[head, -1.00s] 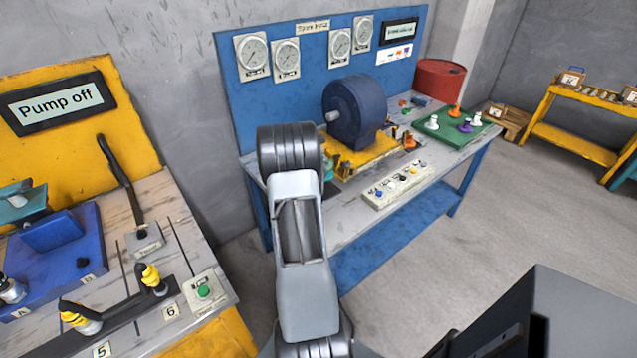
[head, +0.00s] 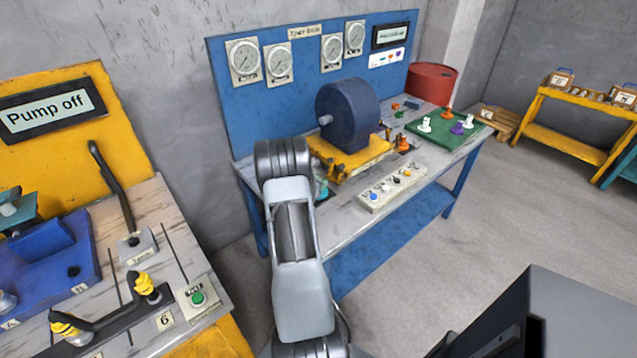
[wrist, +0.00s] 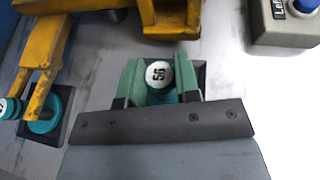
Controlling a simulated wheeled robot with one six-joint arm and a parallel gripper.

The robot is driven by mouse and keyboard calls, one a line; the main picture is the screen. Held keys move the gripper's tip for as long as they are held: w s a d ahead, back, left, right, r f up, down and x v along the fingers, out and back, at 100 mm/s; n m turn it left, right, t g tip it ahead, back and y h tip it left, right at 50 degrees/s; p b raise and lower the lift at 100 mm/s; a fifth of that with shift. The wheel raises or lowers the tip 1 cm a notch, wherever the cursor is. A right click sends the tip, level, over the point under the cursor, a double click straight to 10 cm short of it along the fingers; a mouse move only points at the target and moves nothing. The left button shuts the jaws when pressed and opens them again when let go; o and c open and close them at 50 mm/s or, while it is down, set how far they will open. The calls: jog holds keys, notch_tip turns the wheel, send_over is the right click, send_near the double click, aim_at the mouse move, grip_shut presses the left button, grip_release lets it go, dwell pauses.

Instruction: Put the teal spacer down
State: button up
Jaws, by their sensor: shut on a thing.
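The teal spacer (wrist: 159,73), with a round white top marked 55, stands between the fingers in the wrist view. My gripper (wrist: 159,82) is shut on it, with a green finger on each side. A dark square pad shows partly at the right finger. The spacer's lower end is hidden, so I cannot tell whether it touches the pad or bench. In the head view my arm hides the gripper, which is over the near left part of the blue bench (head: 345,225).
Another teal piece (wrist: 45,112) stands on a dark square at left, under a yellow bracket (wrist: 45,60). A yellow frame carrying the dark blue motor (head: 348,112) is just beyond the gripper. A button box (head: 392,187) stands to the right.

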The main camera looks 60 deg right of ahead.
jog(key=shift+f, duration=0.15)
jog(key=o, duration=1)
jog(key=shift+a+r, duration=0.15)
jog(key=shift+r, duration=0.15)
jog(key=w+a+r+m+y, duration=0.1)
jog(key=a+r+m, duration=0.1)
jog(key=a+r, duration=0.5)
jog(key=a+r+m+y, duration=0.1)
jog(key=a+r+m, duration=0.1)
jog(key=a, duration=0.8)
jog(key=shift+s+a+r+m+t+y, duration=0.95)
jog(key=shift+a+m+y, duration=1.1)
jog(key=shift+a, duration=3.4)
jog(key=shift+s+a+r+m+t+y, duration=0.6)
jog(key=shift+s+a+r+m+y, duration=1.05)
jog(key=shift+a, duration=3.8)
jog(key=shift+s+a+r+m+t+y, duration=0.8)
jog(key=shift+a+m+y, duration=1.55)
jog(key=shift+a, duration=3.1)
